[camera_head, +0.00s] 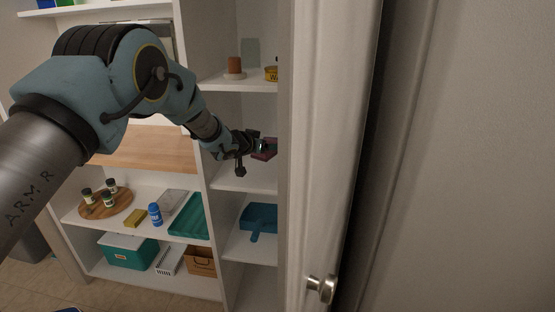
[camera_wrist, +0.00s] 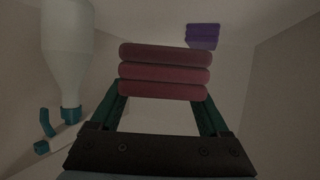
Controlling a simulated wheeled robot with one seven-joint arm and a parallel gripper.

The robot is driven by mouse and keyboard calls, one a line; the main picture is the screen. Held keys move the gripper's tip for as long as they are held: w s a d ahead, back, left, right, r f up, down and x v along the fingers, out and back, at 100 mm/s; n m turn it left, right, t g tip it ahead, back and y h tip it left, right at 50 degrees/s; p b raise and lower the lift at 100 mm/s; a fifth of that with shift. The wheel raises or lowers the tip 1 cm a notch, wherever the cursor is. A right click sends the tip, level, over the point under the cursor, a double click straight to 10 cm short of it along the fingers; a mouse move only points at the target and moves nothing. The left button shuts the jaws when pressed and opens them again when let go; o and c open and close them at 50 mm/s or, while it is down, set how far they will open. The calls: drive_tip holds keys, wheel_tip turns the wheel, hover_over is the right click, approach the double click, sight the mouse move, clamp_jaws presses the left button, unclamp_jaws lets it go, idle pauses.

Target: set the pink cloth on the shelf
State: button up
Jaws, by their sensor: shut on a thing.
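The pink cloth (camera_wrist: 165,72) is a folded stack with rounded layers, held between the two green fingers of my gripper (camera_wrist: 162,108) in the wrist view. In the head view, my gripper (camera_head: 258,147) reaches into a white shelf compartment with the cloth (camera_head: 265,154) at its tip. The shelf board (camera_head: 245,180) of this compartment lies below the cloth. I cannot tell whether the cloth touches the board.
A pale bottle (camera_wrist: 68,50) and a purple folded item (camera_wrist: 202,36) are inside the compartment. A terracotta pot (camera_head: 235,66) stands on the shelf above, a blue dustpan (camera_head: 258,220) below. A white door (camera_head: 325,150) stands close on the right.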

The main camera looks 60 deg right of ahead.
sight(268, 173)
wheel_tip(268, 173, down, 7)
drive_tip(key=shift+f+p, duration=0.2)
drive_tip(key=shift+p, duration=0.75)
drive_tip(key=shift+f, duration=0.1)
drive_tip(key=o, duration=1.3)
drive_tip(key=shift+o, duration=0.2)
drive_tip(key=shift+a, duration=0.1)
drive_tip(key=b+v, duration=0.3)
drive_tip(key=v, duration=0.9)
